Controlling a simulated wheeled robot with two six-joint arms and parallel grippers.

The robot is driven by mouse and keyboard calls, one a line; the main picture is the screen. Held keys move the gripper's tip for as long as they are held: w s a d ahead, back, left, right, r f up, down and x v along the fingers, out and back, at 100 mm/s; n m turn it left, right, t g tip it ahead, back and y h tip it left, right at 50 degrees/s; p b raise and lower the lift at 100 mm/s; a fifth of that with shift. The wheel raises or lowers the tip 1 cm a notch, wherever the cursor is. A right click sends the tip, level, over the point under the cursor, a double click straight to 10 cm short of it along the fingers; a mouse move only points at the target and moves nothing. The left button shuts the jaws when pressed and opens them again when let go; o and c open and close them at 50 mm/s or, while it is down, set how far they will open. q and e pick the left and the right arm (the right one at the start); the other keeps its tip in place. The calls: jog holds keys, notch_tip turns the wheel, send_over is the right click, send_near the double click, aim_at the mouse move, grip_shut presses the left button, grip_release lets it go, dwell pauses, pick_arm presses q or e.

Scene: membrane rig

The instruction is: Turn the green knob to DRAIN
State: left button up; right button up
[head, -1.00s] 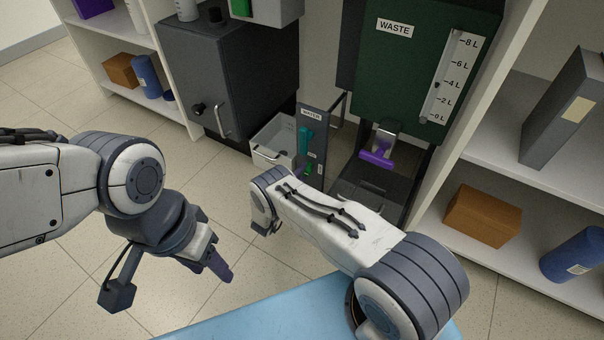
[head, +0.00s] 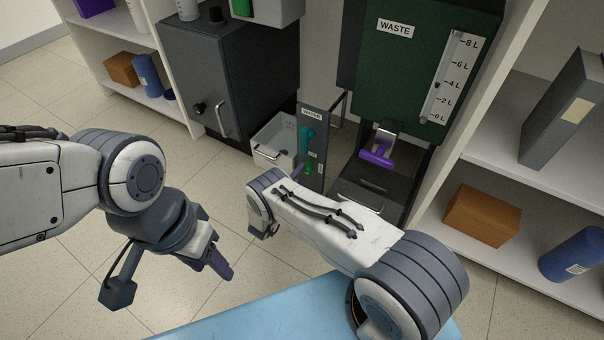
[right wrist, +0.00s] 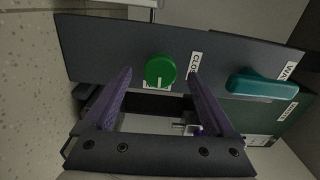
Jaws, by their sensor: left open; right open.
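The green knob (right wrist: 160,70) is on a dark upright panel (right wrist: 110,48) in the right wrist view. A label reading CLO…, partly cut off, is to its right, and another label below it is mostly covered. In the head view the knob (head: 309,169) is low on the panel marked WATER. My right gripper (right wrist: 158,76) is open, with its purple fingertips on either side of the knob; I cannot tell whether they touch it. In the head view my right arm hides most of that gripper. My left gripper (head: 220,266) is open and empty over the floor, away from the panel.
A teal handle (right wrist: 262,86) is on the same panel, beside the knob. A pale bin (head: 272,146) stands left of the panel. The green WASTE tank (head: 400,75) with a purple-handled tap (head: 377,157) is to the right. A blue surface (head: 255,322) lies in front.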

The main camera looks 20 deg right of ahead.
jog(key=v, duration=0.6)
jog(key=shift+p, duration=0.45)
jog(key=shift+s+a, duration=0.1)
